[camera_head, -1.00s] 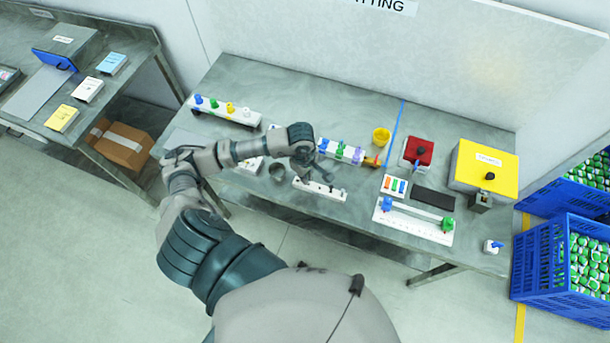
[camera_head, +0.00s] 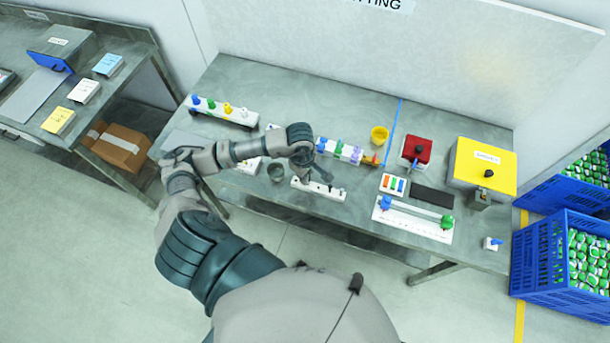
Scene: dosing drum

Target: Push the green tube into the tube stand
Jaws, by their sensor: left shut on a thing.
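A white block with several dark holes or pegs, which looks like the tube stand (camera_head: 329,192), lies near the table's front edge. My left gripper (camera_head: 322,177) is directly above and behind its middle, pointing down. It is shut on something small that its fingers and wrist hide. I cannot tell whether the held thing touches the stand. A green piece (camera_head: 339,147) shows in a white rack (camera_head: 347,154) behind the gripper, between blue and purple ones. I cannot tell whether it is the green tube. My right gripper is not in view.
A white rack with coloured knobs (camera_head: 222,110) is at the back left.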

